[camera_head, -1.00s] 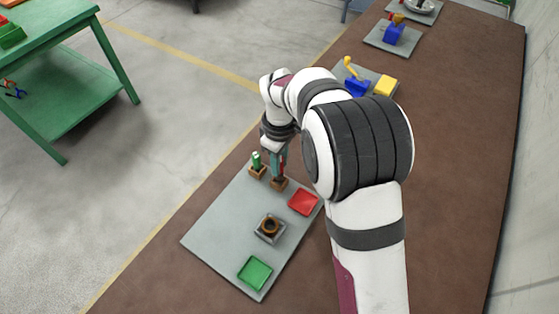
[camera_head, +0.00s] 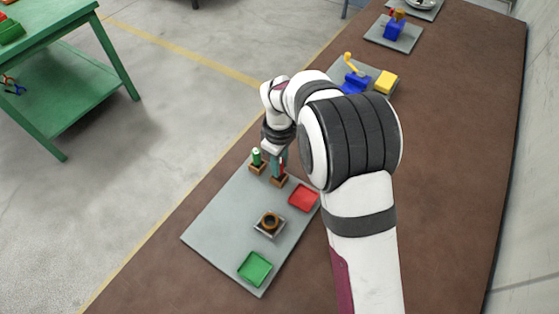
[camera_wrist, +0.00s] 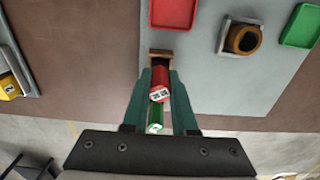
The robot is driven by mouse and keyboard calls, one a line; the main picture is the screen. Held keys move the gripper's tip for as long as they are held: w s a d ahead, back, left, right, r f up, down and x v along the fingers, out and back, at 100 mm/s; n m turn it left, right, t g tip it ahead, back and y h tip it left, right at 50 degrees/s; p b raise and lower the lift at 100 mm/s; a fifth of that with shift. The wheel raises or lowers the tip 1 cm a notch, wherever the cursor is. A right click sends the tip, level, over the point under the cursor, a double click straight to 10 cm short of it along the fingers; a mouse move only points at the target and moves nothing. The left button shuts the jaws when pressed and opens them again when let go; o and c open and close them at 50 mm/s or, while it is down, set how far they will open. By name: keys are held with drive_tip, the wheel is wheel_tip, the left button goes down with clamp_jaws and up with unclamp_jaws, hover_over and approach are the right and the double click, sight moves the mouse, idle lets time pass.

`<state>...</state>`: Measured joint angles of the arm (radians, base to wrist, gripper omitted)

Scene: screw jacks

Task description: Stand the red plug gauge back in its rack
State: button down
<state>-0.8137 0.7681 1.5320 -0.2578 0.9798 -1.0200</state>
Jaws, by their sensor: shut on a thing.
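The red plug gauge (camera_wrist: 161,80) is between the two green fingers of my gripper (camera_wrist: 159,88), which is shut on it. Its marked end faces the wrist camera. A small brown wooden rack block (camera_wrist: 172,54) lies just beyond the gauge's far end. In the head view my gripper (camera_head: 277,164) points down directly over that brown block (camera_head: 279,181), with the gauge mostly hidden by the fingers. The gauge's lower end is at the block; I cannot tell how deep it sits. The green plug gauge (camera_head: 257,156) stands upright in a second brown block (camera_head: 257,168) to the left.
On the grey board (camera_head: 217,220) are a red tray (camera_head: 304,198), a brown ring on a grey square base (camera_head: 269,222) and a green tray (camera_head: 255,268). Blue and yellow parts (camera_head: 355,80) stand farther back. The brown bench is clear to the right.

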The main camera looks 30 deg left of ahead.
drive_tip(key=shift+f, duration=0.8)
drive_tip(key=c, duration=0.6)
unclamp_jaws()
drive_tip(key=shift+r, duration=0.1)
wheel_tip(320, 180, up, 16)
drive_tip(key=shift+f, duration=0.2)
drive_tip(key=shift+d, duration=0.1)
